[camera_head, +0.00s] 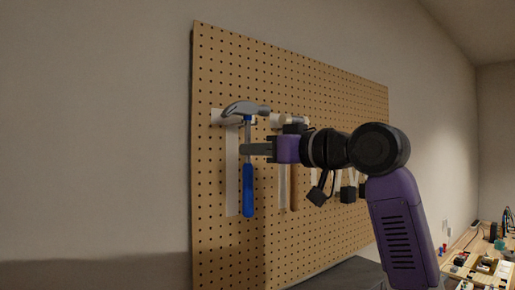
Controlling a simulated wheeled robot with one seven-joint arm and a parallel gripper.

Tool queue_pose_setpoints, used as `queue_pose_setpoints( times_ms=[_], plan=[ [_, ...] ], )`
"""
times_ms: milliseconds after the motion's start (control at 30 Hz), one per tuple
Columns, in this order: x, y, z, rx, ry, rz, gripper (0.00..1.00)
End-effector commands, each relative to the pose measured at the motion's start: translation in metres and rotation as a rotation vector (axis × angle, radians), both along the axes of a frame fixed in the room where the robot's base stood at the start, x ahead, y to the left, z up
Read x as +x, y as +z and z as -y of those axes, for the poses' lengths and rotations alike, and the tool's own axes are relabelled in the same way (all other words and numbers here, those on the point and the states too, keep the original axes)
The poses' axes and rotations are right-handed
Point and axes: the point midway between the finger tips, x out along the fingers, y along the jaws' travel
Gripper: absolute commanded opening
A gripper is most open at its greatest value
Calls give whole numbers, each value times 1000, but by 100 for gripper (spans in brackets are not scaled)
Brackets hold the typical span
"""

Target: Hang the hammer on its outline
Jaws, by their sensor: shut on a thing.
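A claw hammer (248,188) with a grey metal head and a blue handle is upright in front of the pegboard, head at the top. My gripper (257,149) is shut on the hammer's shaft just below the head, reaching in from the right. A white hammer-shaped outline (232,185) is on the board right behind the hammer, showing mostly to its left. The hammer sits slightly right of the outline. I cannot tell whether the hammer touches the board or a peg.
The tan pegboard (215,70) stands against the wall. Right of the hammer hangs a wooden-handled tool (295,190), partly hidden by my arm. More white outlines and dark tools show behind my arm. A cluttered workbench (485,265) is at the lower right. The board's upper part is bare.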

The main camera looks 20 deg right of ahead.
Motion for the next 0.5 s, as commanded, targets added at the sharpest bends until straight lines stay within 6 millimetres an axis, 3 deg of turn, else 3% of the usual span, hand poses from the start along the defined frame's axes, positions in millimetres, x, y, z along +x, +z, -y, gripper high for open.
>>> queue_pose_setpoints(
  times_ms=[500],
  plan=[
    [15,1,-5,1,0,2,0]
  ],
)
